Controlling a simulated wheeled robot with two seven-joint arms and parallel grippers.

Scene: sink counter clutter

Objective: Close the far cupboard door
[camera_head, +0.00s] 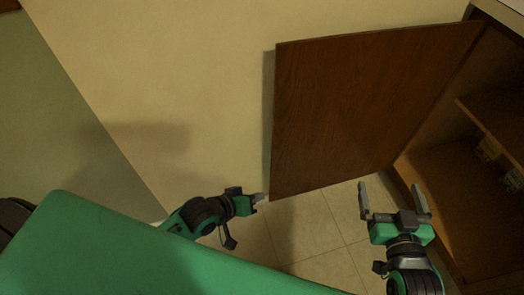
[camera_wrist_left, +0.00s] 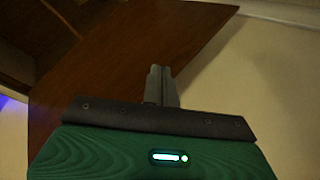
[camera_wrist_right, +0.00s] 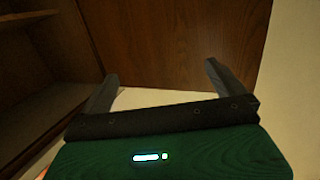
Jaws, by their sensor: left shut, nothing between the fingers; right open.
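The brown wooden cupboard door (camera_head: 365,105) stands wide open in the head view, swung out from the cupboard (camera_head: 455,190) on the right. The door also fills much of the left wrist view (camera_wrist_left: 120,60) and the back of the right wrist view (camera_wrist_right: 180,40). My left gripper (camera_head: 264,197) is shut and empty at the door's lower outer corner; I cannot tell whether it touches the door. My right gripper (camera_head: 393,190) is open and empty, below the door and in front of the cupboard opening, with its fingers apart in the right wrist view (camera_wrist_right: 160,80).
A shelf (camera_head: 495,125) inside the cupboard has small glass-like items (camera_head: 487,148) below it. A pale wall (camera_head: 170,80) lies behind and left of the door. Tiled floor (camera_head: 315,225) shows clear between my two grippers. A countertop edge (camera_head: 505,12) is at the top right.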

